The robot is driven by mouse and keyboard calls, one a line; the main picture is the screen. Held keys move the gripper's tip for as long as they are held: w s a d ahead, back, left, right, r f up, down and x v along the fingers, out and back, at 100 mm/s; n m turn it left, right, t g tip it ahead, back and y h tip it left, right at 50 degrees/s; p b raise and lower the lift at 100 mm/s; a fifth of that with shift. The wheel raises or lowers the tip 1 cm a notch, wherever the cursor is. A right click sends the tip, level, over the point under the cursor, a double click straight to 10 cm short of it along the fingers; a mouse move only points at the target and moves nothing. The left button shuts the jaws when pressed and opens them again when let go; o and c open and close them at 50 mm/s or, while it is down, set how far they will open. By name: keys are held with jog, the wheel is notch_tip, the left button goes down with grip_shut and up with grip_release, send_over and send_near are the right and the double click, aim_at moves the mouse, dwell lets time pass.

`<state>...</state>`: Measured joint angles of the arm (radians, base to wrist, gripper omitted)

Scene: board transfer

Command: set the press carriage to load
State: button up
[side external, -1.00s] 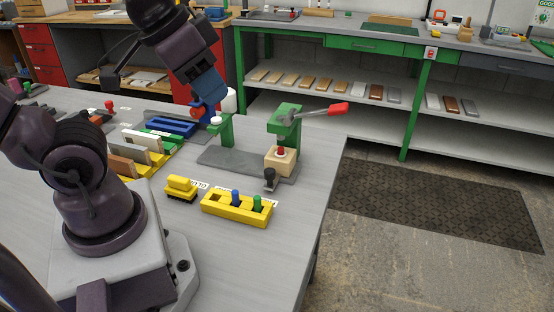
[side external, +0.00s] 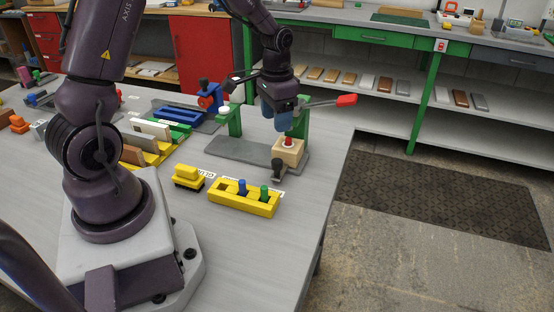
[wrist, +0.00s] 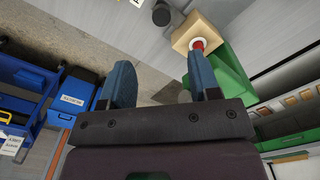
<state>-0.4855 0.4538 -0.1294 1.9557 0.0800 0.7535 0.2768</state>
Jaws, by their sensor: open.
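The press has a green frame (side external: 302,128), a lever with a red grip (side external: 346,100) pointing right, and a grey base plate (side external: 230,147). A pale wooden block (side external: 290,146) with a red piece in its top sits at the plate's right end, by the green frame. A dark knob (side external: 278,165) stands at its near side. In the wrist view the block (wrist: 182,42) and the knob (wrist: 161,15) lie beyond the fingertips. My gripper (side external: 284,122) is open and empty, above the block, partly hiding the green frame. Its blue fingers (wrist: 163,80) are spread in the wrist view.
A yellow holder (side external: 243,205) with blue and green pegs and a yellow block (side external: 187,174) stand in front of the press. A blue tray (side external: 180,114) and a yellow rack (side external: 165,153) are to the left. The table's right edge is close to the press.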

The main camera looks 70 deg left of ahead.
aim_at(277, 160)
notch_tip(277, 160, down, 13)
jog(key=shift+w+r, duration=0.1)
jog(key=shift+r, duration=0.1)
dwell(0.3)
